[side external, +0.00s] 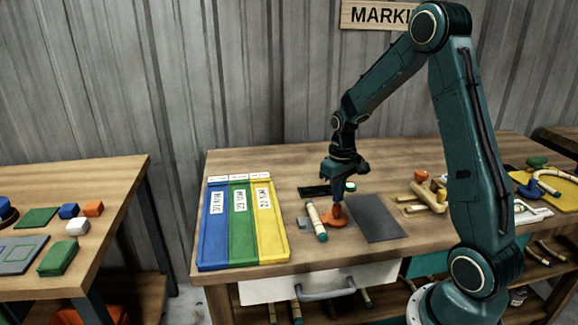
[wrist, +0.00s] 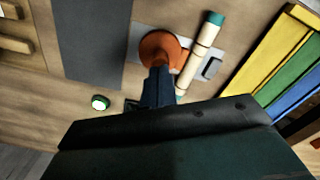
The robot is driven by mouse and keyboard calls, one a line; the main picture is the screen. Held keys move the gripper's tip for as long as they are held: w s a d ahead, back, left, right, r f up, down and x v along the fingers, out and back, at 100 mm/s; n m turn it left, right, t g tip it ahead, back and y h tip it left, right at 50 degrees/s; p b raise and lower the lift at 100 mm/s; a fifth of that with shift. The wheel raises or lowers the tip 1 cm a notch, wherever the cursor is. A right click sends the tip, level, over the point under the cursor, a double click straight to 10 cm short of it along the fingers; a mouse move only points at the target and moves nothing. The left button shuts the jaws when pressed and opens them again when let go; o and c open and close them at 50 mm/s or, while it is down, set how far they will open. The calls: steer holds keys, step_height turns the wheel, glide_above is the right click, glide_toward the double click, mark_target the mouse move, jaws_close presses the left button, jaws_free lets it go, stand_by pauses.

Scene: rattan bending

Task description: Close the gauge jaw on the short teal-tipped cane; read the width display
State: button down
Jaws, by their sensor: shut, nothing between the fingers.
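The short cane (side external: 315,218) is pale with teal ends and lies on the gauge's grey plate (side external: 303,222). It also shows in the wrist view (wrist: 200,52), alongside the orange jaw (wrist: 160,45). The orange jaw (side external: 334,218) is right of the cane in the side view and close against it; I cannot tell whether they touch. My gripper (side external: 337,205) points down at the orange jaw. Its fingers (wrist: 159,72) are shut with nothing between them and overlap the jaw's edge; contact is unclear. A small dark block (wrist: 211,68) sits beside the cane; no reading is legible.
Blue, green and yellow labelled trays (side external: 243,225) stand left of the gauge. A dark grey mat (side external: 378,218) lies to its right. A small green-topped round item (side external: 350,186) and a dark tray (side external: 314,191) are behind. Wooden pegs (side external: 427,197) lie farther right.

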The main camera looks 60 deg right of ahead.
mark_target(327, 219)
steer(key=shift+f, duration=0.6)
stand_by(0.6)
steer(key=shift+s+d, duration=0.1)
steer(key=shift+s, duration=0.05)
stand_by(0.6)
steer(key=shift+w+a+f, duration=0.2)
steer(key=shift+a, duration=0.05)
stand_by(0.9)
steer(key=shift+w+a+r, duration=0.25)
steer(key=shift+w+a, duration=0.15)
steer(key=shift+w, duration=0.05)
stand_by(1.5)
steer(key=shift+w+a+f, duration=0.2)
steer(key=shift+w+a, duration=0.2)
steer(key=shift+a, duration=0.05)
stand_by(1.2)
steer(key=shift+r, duration=0.2)
step_height(327, 219, up, 7)
stand_by(1.4)
